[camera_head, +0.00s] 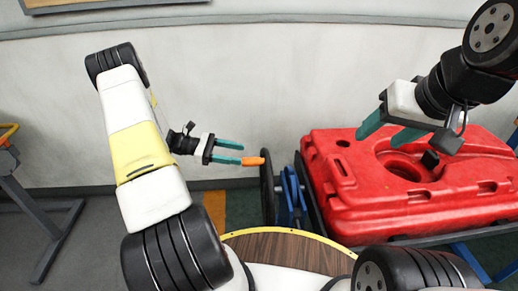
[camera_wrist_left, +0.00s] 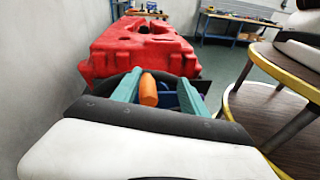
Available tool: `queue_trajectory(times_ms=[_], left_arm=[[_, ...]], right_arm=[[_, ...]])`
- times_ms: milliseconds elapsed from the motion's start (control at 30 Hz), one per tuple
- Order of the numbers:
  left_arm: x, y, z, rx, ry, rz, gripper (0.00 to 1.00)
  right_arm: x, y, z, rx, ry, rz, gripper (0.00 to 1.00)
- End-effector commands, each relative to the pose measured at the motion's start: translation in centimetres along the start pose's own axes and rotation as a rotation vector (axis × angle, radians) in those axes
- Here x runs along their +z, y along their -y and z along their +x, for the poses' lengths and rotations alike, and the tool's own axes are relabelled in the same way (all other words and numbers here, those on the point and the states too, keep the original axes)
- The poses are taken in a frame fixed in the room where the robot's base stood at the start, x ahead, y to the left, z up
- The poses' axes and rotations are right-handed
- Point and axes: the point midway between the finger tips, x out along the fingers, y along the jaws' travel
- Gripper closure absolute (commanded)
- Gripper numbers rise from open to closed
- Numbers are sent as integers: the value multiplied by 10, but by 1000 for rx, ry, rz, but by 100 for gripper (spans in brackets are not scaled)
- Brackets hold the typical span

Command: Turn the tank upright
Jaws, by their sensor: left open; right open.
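The red tank (camera_head: 350,205) lies flat in a blue-framed stand at the right, with a round recess in its upper face. It also shows in the left wrist view (camera_wrist_left: 108,58). A dark hand wheel (camera_head: 266,195) with an orange handle (camera_head: 252,161) is at the stand's left end. My left gripper (camera_head: 243,154) is open, its teal fingertips at the handle's end. In the left wrist view the handle (camera_wrist_left: 148,90) appears between the fingers; contact cannot be told. My right gripper (camera_head: 380,130) is open and empty above the tank's back left part.
A wooden round top with a yellow rim (camera_head: 285,248) is at the front centre. A grey wall (camera_head: 260,80) runs behind. A grey trestle with a yellow top (camera_head: 30,205) stands at far left. The left wrist view shows a blue workbench (camera_wrist_left: 240,30) at the back.

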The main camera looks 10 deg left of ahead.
Motion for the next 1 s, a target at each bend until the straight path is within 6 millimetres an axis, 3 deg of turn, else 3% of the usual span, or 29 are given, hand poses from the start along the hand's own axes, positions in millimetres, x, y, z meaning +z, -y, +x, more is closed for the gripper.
queue_trajectory(times_ms=[33,100,300,467,800,1000], left_arm=[[-17,0,-3,38,39,-41,49],[-32,-1,-7,82,82,-81,49],[-56,-1,-12,153,150,-141,49],[-56,-4,0,161,161,-147,49],[-49,-12,51,159,158,-146,49],[-48,-14,62,161,157,-146,49]], right_arm=[[0,0,0,0,0,0,44],[0,0,0,0,0,0,44],[0,0,0,0,0,0,44],[0,0,0,0,0,0,44],[0,0,0,0,0,0,44],[0,0,0,0,0,0,44]])
